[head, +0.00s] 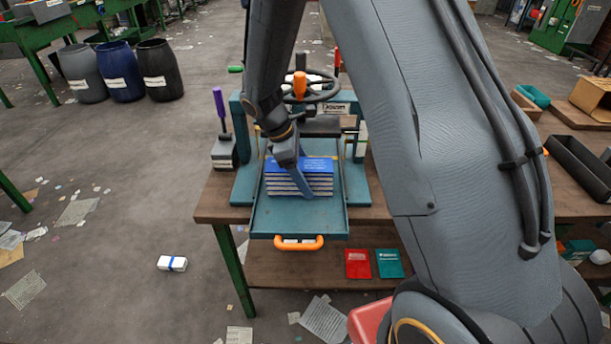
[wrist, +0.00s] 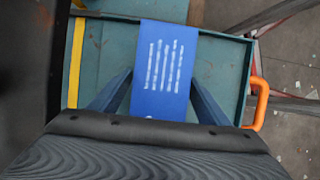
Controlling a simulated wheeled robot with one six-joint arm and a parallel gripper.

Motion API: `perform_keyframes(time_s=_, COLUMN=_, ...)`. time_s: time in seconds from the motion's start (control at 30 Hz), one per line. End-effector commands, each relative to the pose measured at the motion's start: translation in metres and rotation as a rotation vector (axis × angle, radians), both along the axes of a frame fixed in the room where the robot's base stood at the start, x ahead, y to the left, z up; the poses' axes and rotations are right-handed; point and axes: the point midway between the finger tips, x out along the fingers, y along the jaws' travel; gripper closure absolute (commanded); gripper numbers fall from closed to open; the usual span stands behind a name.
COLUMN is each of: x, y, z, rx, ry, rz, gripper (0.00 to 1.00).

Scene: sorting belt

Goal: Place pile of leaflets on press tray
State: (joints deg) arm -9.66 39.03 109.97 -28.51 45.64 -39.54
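The pile of leaflets (head: 318,180) has a blue top and pale layers at its sides. It is on or just above the teal press tray (head: 265,215); a small gap underneath cannot be ruled out. In the wrist view, the pile (wrist: 164,60) shows white printed lines on its blue top. My gripper (head: 308,192) reaches down at the pile, with one finger in front of it. In the wrist view, the fingers of my gripper (wrist: 163,76) meet the pile's two opposite edges. The tray (wrist: 222,75) is otherwise bare around the pile.
The tray has an orange handle (head: 298,243) at its front. The press wheel (head: 318,90) stands behind it. A purple-handled tool (head: 222,125) is at left. A red booklet (head: 358,264) and a green one (head: 390,263) lie on the lower shelf. A dark long bin (head: 580,165) is at right.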

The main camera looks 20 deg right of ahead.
Motion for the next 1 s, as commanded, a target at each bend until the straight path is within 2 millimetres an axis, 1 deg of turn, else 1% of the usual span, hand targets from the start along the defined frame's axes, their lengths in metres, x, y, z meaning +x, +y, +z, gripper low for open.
perform_keyframes(time_s=0.13, x=0.000, y=0.000, z=0.001, rx=0.000, ry=0.000, rz=0.000, gripper=0.30)
perform_keyframes(time_s=0.27, x=0.002, y=0.003, z=0.009, rx=0.001, ry=-0.003, rz=0.001, gripper=0.30)
perform_keyframes(time_s=0.37, x=0.005, y=0.009, z=0.023, rx=0.001, ry=-0.006, rz=0.001, gripper=0.30)
perform_keyframes(time_s=0.6, x=0.011, y=0.027, z=0.069, rx=0.001, ry=-0.006, rz=0.000, gripper=0.30)
perform_keyframes(time_s=0.7, x=0.013, y=0.034, z=0.086, rx=0.000, ry=-0.005, rz=0.002, gripper=0.30)
perform_keyframes(time_s=0.83, x=0.014, y=0.040, z=0.102, rx=0.001, ry=-0.004, rz=0.000, gripper=0.30)
perform_keyframes(time_s=1.0, x=0.012, y=0.042, z=0.112, rx=0.004, ry=-0.006, rz=-0.012, gripper=0.30)
